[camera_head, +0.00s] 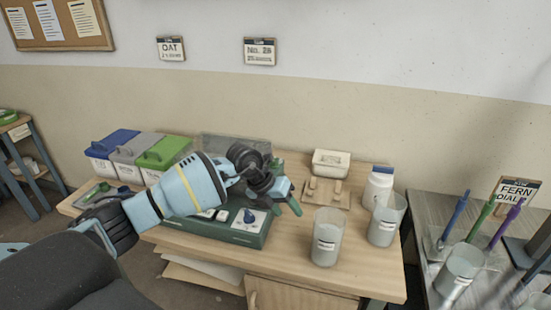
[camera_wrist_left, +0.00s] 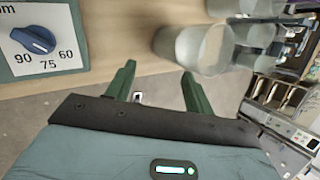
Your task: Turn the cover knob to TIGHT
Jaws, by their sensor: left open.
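A green machine base (camera_head: 225,232) stands on the wooden table, largely hidden by my left arm. A blue dial (camera_head: 249,216) sits on its white panel; in the left wrist view this dial (camera_wrist_left: 36,40) has the numbers 90, 75 and 60 around it. A clear grey cover (camera_head: 232,146) shows behind my arm. No TIGHT marking is readable, and I cannot tell where the cover knob is. My left gripper (camera_head: 286,198) is open and empty, right of the dial; in the left wrist view its green fingers (camera_wrist_left: 158,82) are apart with floor between them.
Clear beakers (camera_head: 327,238) (camera_head: 385,222) and a white bottle (camera_head: 378,185) stand right of the gripper. A wooden block piece (camera_head: 325,192) and a white box (camera_head: 331,163) lie behind. Lidded bins (camera_head: 163,153) stand at left. A grey table (camera_head: 440,201) with colored pens is at far right.

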